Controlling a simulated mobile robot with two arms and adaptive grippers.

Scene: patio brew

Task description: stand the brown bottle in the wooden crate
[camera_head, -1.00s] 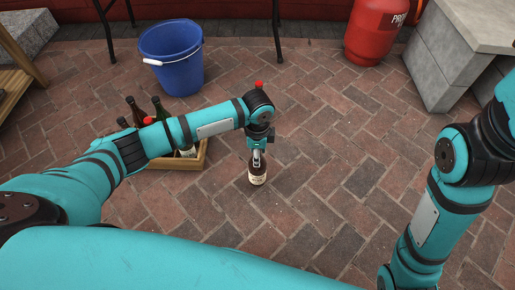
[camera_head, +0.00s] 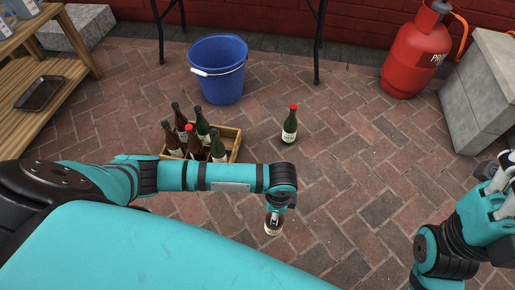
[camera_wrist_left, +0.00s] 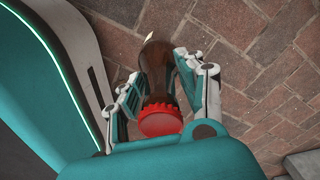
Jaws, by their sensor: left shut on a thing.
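My left gripper (camera_head: 274,214) is shut on the brown bottle (camera_head: 273,229), seen at the near middle in the head view. In the left wrist view the bottle (camera_wrist_left: 156,80) shows dark brown glass and a red cap between the fingers (camera_wrist_left: 158,90). I cannot tell whether its base touches the bricks. The wooden crate (camera_head: 233,148) stands left of and beyond the gripper, its near side hidden by my left arm. It holds several dark bottles. My right gripper (camera_head: 496,180) is at the right edge, empty as far as I see; its finger opening is unclear.
A green bottle with a red cap (camera_head: 289,126) stands on the bricks right of the crate. A blue bucket (camera_head: 220,80) stands behind the crate. A red gas cylinder (camera_head: 414,55) and grey block counter (camera_head: 485,100) are right. A wooden shelf (camera_head: 50,85) is left. Middle-right paving is clear.

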